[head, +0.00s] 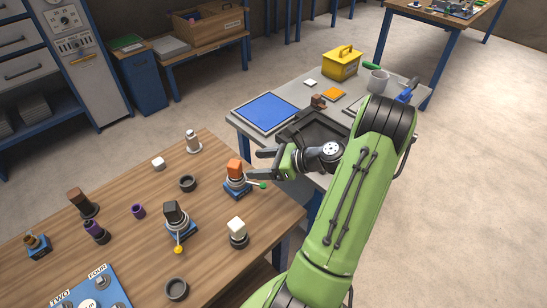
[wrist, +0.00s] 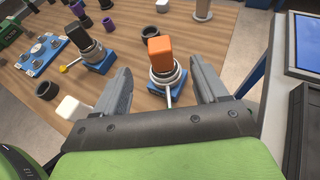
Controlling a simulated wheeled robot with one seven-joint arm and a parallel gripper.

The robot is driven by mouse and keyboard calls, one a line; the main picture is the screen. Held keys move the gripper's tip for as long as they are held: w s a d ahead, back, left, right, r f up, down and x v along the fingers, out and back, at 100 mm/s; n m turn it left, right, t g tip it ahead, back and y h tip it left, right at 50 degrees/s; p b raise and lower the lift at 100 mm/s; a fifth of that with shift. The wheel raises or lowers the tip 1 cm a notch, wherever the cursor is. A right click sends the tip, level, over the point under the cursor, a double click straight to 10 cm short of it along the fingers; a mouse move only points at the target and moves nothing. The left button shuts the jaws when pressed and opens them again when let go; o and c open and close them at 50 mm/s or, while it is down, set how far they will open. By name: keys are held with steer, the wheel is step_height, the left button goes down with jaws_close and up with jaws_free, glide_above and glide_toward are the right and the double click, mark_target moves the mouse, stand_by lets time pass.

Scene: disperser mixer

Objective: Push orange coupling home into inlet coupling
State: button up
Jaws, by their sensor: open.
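The orange coupling (head: 235,168) is an orange block standing upright on a grey ringed fitting with a blue base (head: 237,190), which I take as the inlet coupling, near the right edge of the wooden table. How deep it sits cannot be told. A lever with a green knob (head: 263,185) sticks out from the fitting. My gripper (head: 261,164) is open beside it, fingers pointing left. In the wrist view the orange coupling (wrist: 160,50) stands between and beyond the two open fingers (wrist: 160,90), apart from both.
A similar fitting with a black block (head: 172,213) and yellow-knobbed lever stands to the left. A white-topped piece (head: 237,229) stands in front. Black rings (head: 187,183), purple pieces (head: 138,211) and a blue numbered panel (head: 90,292) are on the table. A grey bench (head: 238,118) stands behind.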

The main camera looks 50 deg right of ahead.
steer(key=v, duration=0.5)
steer(key=shift+s+p, duration=0.1)
steer(key=shift+p, duration=0.3)
stand_by(0.4)
